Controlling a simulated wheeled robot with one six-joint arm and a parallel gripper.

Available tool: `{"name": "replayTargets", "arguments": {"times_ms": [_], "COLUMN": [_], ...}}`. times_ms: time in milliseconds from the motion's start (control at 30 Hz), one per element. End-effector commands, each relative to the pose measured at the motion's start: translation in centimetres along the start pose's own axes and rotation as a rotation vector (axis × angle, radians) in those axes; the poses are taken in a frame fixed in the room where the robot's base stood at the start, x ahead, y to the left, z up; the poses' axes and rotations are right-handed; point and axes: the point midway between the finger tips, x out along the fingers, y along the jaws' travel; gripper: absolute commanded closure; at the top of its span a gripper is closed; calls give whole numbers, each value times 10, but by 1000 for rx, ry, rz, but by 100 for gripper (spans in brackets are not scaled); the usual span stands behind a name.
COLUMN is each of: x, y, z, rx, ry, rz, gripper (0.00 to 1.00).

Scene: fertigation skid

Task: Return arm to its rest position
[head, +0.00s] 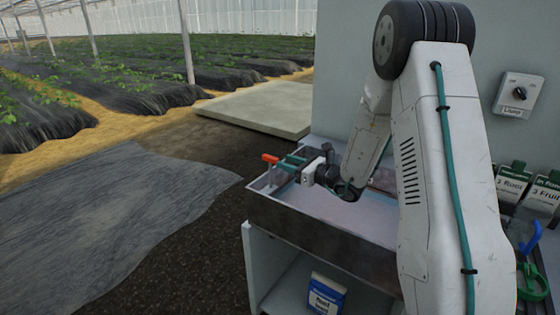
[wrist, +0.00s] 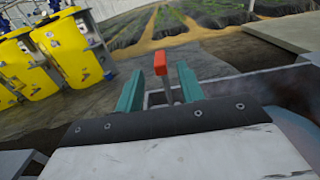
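My gripper (head: 289,163) reaches out over the left end of a grey trough (head: 325,227) in the head view, with its teal fingers pointing left. In the wrist view my gripper (wrist: 165,84) has its two teal fingers apart. A red handle (head: 270,158) on a pale stem stands at the trough's left end, just beyond the fingertips. My arm is stretched out and bent, not folded.
A grey cabinet wall with a rotary switch (head: 520,93) stands behind my arm. Labelled bottles (head: 513,178) and blue and green tools are at right. A blue-labelled container (head: 325,294) sits under the trough. Yellow tanks (wrist: 70,45) stand left in the wrist view. The floor left is open.

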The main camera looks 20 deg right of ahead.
Motion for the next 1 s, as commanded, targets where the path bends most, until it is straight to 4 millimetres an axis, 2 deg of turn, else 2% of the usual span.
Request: {"name": "replayTargets", "arguments": {"times_ms": [567,633,767,800,933,1000], "x": [-4,-4,-13,-18,-41,-60], "y": [0,8,45,61,125,160], "z": [0,-4,-20,-19,-2,10], "rx": [-12,-36,-98,-136,-306,-422], "ry": [2,19,84,103,158,183], "rz": [1,36,191,262,533,693], "gripper": [62,62,62,62,62,62]}}
